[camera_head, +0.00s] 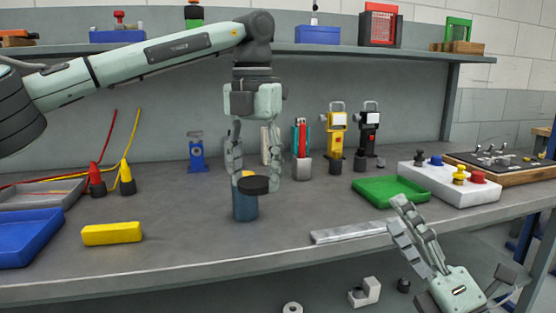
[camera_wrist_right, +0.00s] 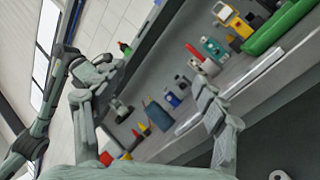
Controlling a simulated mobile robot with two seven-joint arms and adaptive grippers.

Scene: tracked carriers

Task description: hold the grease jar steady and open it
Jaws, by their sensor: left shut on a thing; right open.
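The grease jar (camera_head: 245,206) is a blue cylinder standing upright on the workbench in the head view. Its dark round lid (camera_head: 254,186) is at the jar's top but set off to the right of the body. Whether it touches the rim is hard to tell. My left gripper (camera_head: 256,178) points down from above, its fingers on either side of the lid, and is shut on it. A small yellow patch shows behind the lid. My right gripper (camera_head: 404,218) is open and empty by the bench's front edge, right of the jar. Its fingers also show in the right wrist view (camera_wrist_right: 215,105).
A yellow block (camera_head: 112,233) lies left of the jar. A flat metal bar (camera_head: 348,232) lies along the front edge, near my right gripper. A green tray (camera_head: 390,190) and a white button box (camera_head: 449,184) stand at the right. Bare bench lies around the jar.

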